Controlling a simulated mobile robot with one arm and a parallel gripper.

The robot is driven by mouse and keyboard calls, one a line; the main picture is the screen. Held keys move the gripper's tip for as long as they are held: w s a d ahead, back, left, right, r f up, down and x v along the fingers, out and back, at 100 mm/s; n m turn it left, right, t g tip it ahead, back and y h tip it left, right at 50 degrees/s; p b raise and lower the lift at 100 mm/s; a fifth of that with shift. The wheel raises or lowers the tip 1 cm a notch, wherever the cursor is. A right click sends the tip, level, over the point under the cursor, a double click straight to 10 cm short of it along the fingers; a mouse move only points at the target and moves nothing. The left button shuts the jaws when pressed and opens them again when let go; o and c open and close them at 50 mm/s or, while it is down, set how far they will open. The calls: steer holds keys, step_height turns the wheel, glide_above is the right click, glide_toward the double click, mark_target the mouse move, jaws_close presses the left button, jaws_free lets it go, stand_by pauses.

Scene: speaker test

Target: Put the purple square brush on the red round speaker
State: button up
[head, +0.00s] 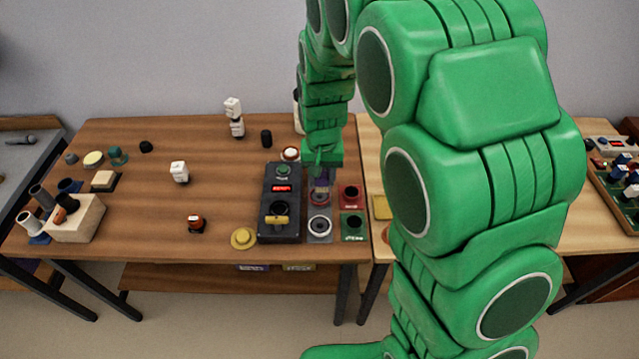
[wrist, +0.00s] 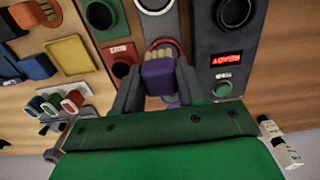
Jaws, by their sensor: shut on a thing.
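My gripper (head: 321,168) is shut on the purple square brush (head: 321,182), just above the right side of the middle table. In the wrist view the brush (wrist: 158,75) sits between the fingers, with its tan bristles pointing away from my gripper. The red round speaker (head: 319,199) is a ring on a grey plate, right below the brush. In the wrist view a part of its reddish ring (wrist: 166,42) shows behind the bristles, and the rest is hidden. I cannot tell whether the bristles touch the speaker.
A grey round speaker (head: 319,226), a red square speaker (head: 351,193) and a green square one (head: 352,224) stand close by. A dark control box (head: 270,195) with a red display stands just left.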

steer(key=shift+w+a+f, duration=0.15)
steer(key=shift+w+f, duration=0.4)
steer(key=shift+f, duration=0.2)
steer(key=shift+w+a+f, duration=0.1)
steer(key=shift+w+f, duration=0.45)
steer(key=shift+f, duration=1.6)
steer(key=o, duration=1.1)
steer(key=shift+f, duration=0.15)
steer(key=shift+c, duration=0.2)
step_height(320, 180, up, 11)
steer(key=s+d+r, duration=0.5)
steer(key=s, duration=0.2)
steer(key=s+d+r, duration=0.4)
steer(key=s+r, duration=0.1)
steer(key=s, duration=0.2)
steer(key=s+d+r+g, duration=0.1)
steer(key=s+d, duration=0.1)
steer(key=s, duration=0.7)
steer(key=s+d+r, duration=0.1)
steer(key=s+d, duration=0.2)
steer(key=s, duration=0.7)
steer(key=shift+s+d+r+g, duration=0.2)
steer(key=shift+s+d+g, duration=0.1)
steer(key=shift+g, duration=0.1)
